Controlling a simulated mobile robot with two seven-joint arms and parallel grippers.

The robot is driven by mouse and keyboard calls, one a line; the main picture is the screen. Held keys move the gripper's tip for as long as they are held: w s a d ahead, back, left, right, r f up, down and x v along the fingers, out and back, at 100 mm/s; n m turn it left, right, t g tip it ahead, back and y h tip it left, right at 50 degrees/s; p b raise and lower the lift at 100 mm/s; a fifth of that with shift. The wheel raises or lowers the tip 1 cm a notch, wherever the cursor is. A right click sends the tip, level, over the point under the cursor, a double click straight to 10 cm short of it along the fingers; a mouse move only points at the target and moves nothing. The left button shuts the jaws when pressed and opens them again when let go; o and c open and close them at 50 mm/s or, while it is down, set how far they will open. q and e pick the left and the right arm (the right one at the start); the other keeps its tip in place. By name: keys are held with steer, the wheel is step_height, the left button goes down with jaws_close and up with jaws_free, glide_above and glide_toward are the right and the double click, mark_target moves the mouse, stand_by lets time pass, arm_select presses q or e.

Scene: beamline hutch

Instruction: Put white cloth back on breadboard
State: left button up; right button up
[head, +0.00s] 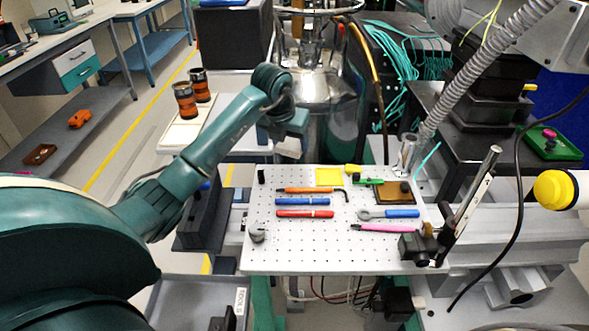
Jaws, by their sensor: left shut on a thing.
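The breadboard (335,245) is a pale plate with rows of holes, in the middle of the head view. My left arm reaches in from the left, and its gripper (289,146) is beyond the breadboard's far left edge, pointing down. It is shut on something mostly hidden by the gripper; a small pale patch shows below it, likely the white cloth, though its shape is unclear. No cloth lies on the breadboard. My right gripper is not in view.
The breadboard bears an orange screwdriver (305,190), blue (302,201) and red (305,213) pens, a wrench (390,213), a pink pen (385,228), a yellow square (328,177) and a brown tray (380,198). A post stands at its right. Its front left is mostly clear.

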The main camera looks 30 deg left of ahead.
mark_target(292, 172)
arm_select(q)
step_height(292, 172, down, 8)
steer(key=shift+s+r, duration=0.1)
steer(key=shift+r, duration=0.1)
steer(key=shift+f, duration=0.2)
steer(key=o, duration=1)
steer(key=shift+r, duration=0.4)
steer(key=v, duration=1.1)
steer(key=shift+r, duration=0.25)
steer(key=shift+s, duration=0.1)
